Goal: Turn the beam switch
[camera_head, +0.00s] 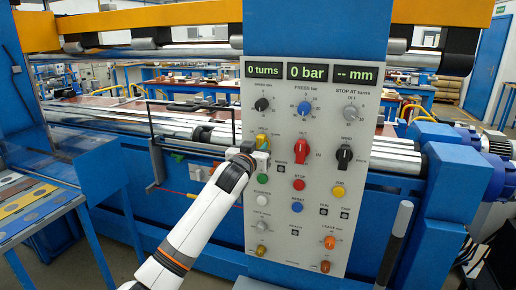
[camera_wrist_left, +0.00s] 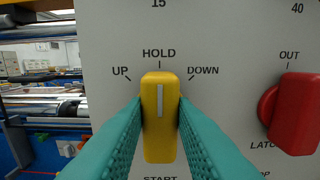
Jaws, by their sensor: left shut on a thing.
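The beam switch is a yellow lever knob (camera_wrist_left: 160,120) with a pale line, on the grey panel in the left wrist view. It stands upright, its line toward HOLD, with UP to the left and DOWN to the right. In the head view a bit of its yellow (camera_head: 262,138) shows above my left gripper (camera_head: 256,156). My left gripper's teal fingers (camera_wrist_left: 160,138) are on both sides of the knob, shut on it. The fingers hide the knob's lower sides. My right gripper is not seen in either view.
The grey control panel (camera_head: 324,190) has many knobs and buttons. A red knob (camera_wrist_left: 298,112) sits just right of the switch. Displays (camera_head: 306,72) read 0 turns, 0 bar and -- mm.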

